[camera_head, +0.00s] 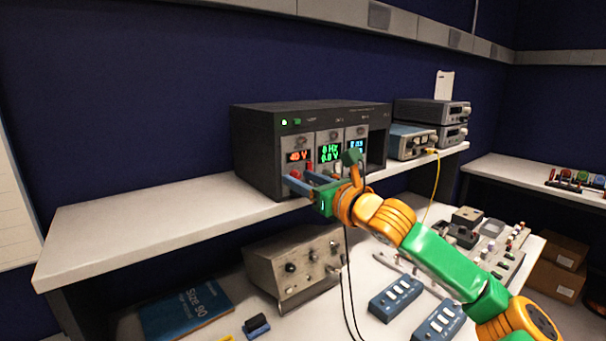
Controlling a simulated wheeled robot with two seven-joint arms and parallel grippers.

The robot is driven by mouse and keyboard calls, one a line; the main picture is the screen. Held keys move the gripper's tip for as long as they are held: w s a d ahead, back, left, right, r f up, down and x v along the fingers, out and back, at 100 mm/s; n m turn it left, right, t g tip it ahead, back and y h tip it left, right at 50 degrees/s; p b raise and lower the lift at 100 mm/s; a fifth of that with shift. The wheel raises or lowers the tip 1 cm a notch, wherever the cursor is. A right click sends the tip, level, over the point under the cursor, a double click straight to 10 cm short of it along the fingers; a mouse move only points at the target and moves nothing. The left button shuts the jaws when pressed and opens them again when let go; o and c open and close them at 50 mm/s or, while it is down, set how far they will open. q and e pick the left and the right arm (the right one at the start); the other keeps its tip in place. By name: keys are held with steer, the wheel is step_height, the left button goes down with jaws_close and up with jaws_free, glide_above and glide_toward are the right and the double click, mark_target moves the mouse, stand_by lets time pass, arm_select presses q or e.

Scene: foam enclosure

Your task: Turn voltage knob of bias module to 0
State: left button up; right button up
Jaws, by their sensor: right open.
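The black instrument rack (260,161) stands on the white shelf and holds several modules side by side. The left module (298,142) has an orange display that appears to read 40 V. The middle module (329,137) has a green display with Hz and V lines, and the one to its right has a blue display. I cannot tell from labels which is the bias module. My right gripper (298,181) is open at the lower front of the left module. Its blue fingers cover that module's lower part, so its knob is hidden and contact cannot be told. My left gripper is not in view.
The white shelf (130,220) is clear to the left of the rack. Stacked instruments (432,112) stand to its right. Below, a grey box with knobs (290,268), a blue book (185,308) and blue switch boxes (396,297) lie on the lower bench. A yellow cable hangs right.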

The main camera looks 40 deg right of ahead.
steer(key=shift+s, duration=0.25)
jaws_close()
